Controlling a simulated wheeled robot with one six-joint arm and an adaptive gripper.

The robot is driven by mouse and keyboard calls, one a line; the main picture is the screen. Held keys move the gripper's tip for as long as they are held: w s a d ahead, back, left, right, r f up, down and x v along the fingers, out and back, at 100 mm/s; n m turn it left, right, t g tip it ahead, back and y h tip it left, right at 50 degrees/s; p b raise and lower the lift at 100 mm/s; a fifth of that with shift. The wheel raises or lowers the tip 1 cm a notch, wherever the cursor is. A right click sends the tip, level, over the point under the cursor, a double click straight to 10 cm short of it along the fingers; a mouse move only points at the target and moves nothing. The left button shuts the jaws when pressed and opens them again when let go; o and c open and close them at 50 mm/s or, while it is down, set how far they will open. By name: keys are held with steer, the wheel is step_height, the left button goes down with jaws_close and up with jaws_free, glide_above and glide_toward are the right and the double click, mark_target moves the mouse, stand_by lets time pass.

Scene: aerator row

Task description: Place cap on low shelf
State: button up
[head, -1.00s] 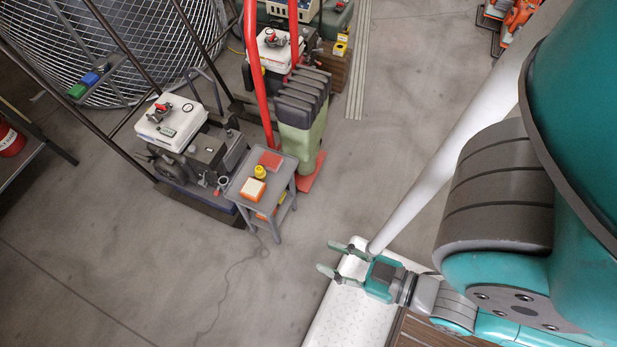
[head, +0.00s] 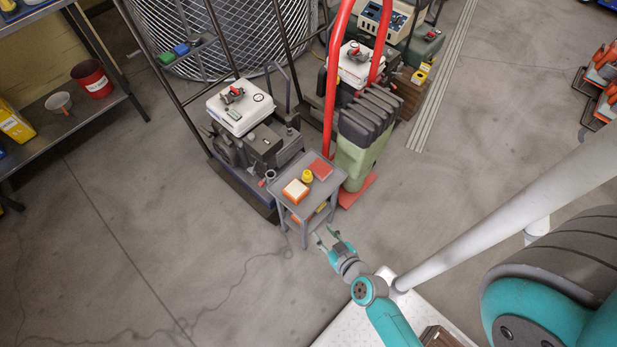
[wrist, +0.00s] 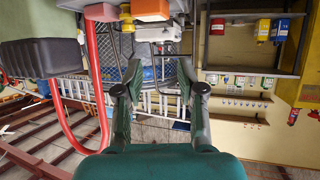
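A small yellow cap (head: 307,176) stands on the top of a grey two-level cart (head: 324,190), between an orange-and-white block (head: 295,191) and a flat red item (head: 320,168). The cart's lower shelf is mostly hidden under its top; an orange item (head: 296,218) shows there. My gripper (head: 327,234) is open and empty, just in front of the cart's near side and apart from it. In the wrist view my gripper (wrist: 159,76) has its fingers spread with nothing between them. An orange block (wrist: 151,9) and a yellow piece (wrist: 127,17) show at the top there.
A machine with a white top (head: 240,107) stands left behind the cart. A green canister with dark ribs (head: 362,150) on a red hand truck (head: 335,65) stands right behind it. A shelf rack (head: 85,118) is at the far left. The floor left of the cart is clear.

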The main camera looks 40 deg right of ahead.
steer(key=w+d+f, duration=0.4)
steer(key=w+d, duration=0.3)
steer(key=w, duration=0.1)
glide_toward(309, 176)
steer(key=shift+w+d+f, duration=0.25)
steer(key=shift+w+f, duration=0.2)
steer(key=shift+f, duration=0.1)
steer(key=shift+r+x, duration=0.2)
steer(key=shift+x, duration=4.95)
steer(key=shift+w, duration=0.1)
jaws_close()
